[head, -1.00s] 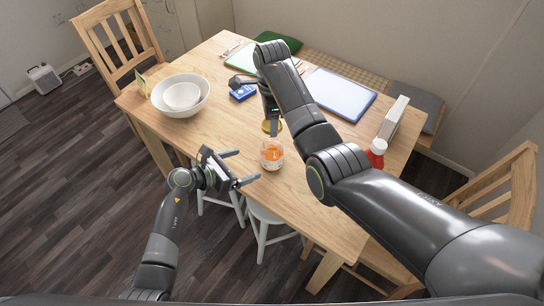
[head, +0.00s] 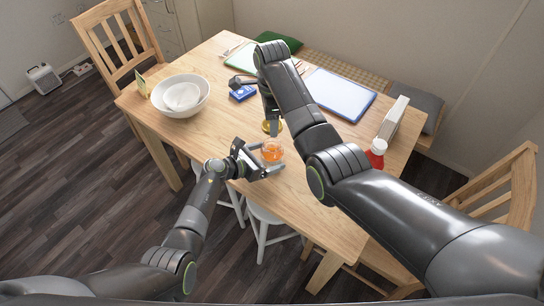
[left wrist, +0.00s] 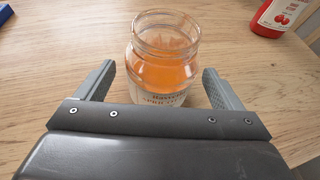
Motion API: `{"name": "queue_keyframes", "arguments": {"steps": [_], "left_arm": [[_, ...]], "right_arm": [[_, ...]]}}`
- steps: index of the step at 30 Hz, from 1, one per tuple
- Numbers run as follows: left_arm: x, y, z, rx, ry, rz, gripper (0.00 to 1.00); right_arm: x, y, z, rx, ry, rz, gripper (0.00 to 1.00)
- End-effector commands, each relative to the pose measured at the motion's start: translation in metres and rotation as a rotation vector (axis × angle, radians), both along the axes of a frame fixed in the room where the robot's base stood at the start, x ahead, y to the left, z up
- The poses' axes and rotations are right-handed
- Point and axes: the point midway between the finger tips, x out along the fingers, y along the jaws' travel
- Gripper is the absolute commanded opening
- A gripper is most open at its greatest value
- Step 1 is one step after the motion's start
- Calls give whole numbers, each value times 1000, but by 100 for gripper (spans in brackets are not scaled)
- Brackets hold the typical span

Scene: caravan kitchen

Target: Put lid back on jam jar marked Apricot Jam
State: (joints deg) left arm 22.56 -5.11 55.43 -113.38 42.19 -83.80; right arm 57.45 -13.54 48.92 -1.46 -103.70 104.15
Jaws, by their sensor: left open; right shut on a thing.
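The open glass jar of orange jam (head: 272,152) stands upright on the table near its front edge. Its label, partly readable as "APRICO", shows in the left wrist view, where the jar (left wrist: 163,62) has no lid. My left gripper (head: 272,160) is open, with one finger on each side of the jar and visible gaps between fingers and glass. My right gripper (head: 271,118) is above and behind the jar, shut on a gold lid (head: 272,127), which is partly hidden by the gripper and arm.
White bowls (head: 181,95) stand at the left of the table (head: 222,128). A blue box (head: 243,93) lies behind the jar. A red bottle (head: 376,153) and a white box (head: 394,118) stand at the right. A blue-edged board (head: 340,93) lies at the back. My right arm crosses over the table.

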Motion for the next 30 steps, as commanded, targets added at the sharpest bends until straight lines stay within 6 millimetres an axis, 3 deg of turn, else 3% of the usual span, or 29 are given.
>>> {"name": "queue_keyframes", "arguments": {"steps": [7, 20, 30], "left_arm": [[9, -12, -6, -1, 1, 0, 88], [11, -15, -8, 1, 0, 1, 88], [11, -14, -8, 0, 1, 1, 44]], "right_arm": [[0, 0, 0, 0, 0, 0, 33], [0, 0, 0, 0, 0, 0, 33], [0, 0, 0, 0, 0, 0, 33]]}}
